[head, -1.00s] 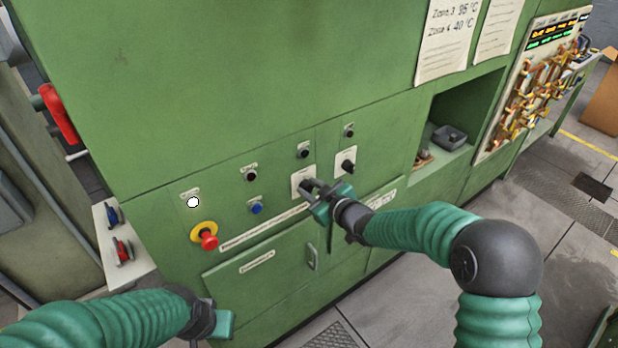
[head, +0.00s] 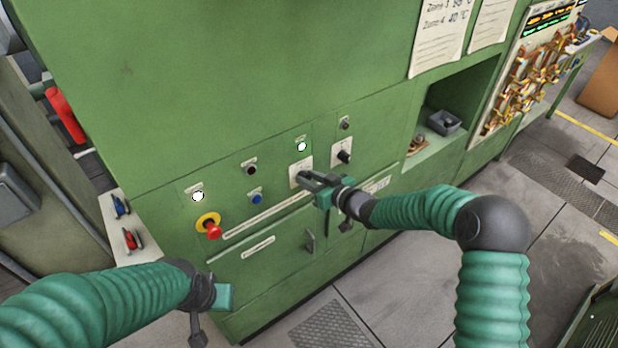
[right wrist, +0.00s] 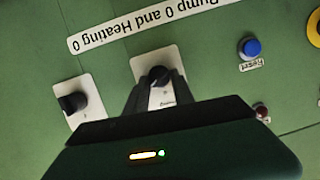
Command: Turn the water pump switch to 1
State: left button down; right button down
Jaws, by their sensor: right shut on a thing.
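Two black rotary switches on white plates sit side by side on the green machine front. My right gripper (head: 305,180) is shut on the knob of the left one; that knob (right wrist: 158,76) shows between the fingertips in the right wrist view. Its white plate (head: 297,169) is partly covered by the gripper, and its small label is too small to read. The lamp (head: 301,146) above it is lit. The other switch (head: 344,156) is free, to the right; it also shows in the wrist view (right wrist: 73,102). My left gripper (head: 222,297) hangs low at the left, its fingers unclear.
A red emergency stop (head: 214,231) on a yellow ring, a blue button (head: 256,199), a dark red button (head: 250,169) and a lit white lamp (head: 198,196) are to the left. A drawer handle (head: 310,241) is below. An open recess (head: 439,129) is to the right.

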jog(key=shift+s+f, duration=0.25)
jog(key=shift+f, duration=0.4)
jog(key=c, duration=1.5)
grip_release()
jog(key=o, duration=0.4)
jog(key=shift+w+d+r, duration=0.1)
jog(key=shift+r, duration=0.05)
jog(key=shift+w+r, duration=0.1)
jog(key=b+v, duration=0.2)
jog(key=v, duration=1.4)
jog(key=shift+d+r, duration=0.3)
jog(key=shift+d, duration=0.05)
